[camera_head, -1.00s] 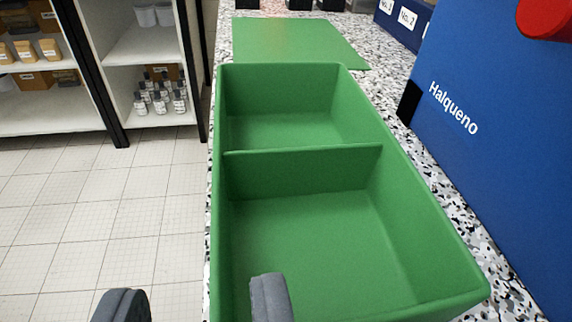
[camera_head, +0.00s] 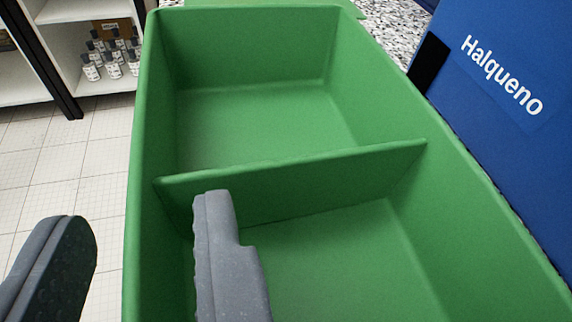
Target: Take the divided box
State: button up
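The divided box (camera_head: 290,172) is green and open at the top, with one cross wall parting it into a far and a near compartment. Both compartments look empty. It fills the middle and right of the view, and its near end is cut off. My gripper (camera_head: 140,235) is open. Its right finger is over or inside the near compartment, close to the left wall. Its left finger is outside the box, over the floor side. The left wall lies between the two fingers. I cannot tell whether either finger touches it.
A blue machine marked "Halqueno" (camera_head: 505,110) stands close along the right side of the box. The speckled counter (camera_head: 392,32) shows at the far right. A green mat (camera_head: 235,3) lies beyond the box. A shelf with several small bottles (camera_head: 105,58) stands at the far left, across the tiled floor.

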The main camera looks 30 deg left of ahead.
grip_shut()
dwell(1.4)
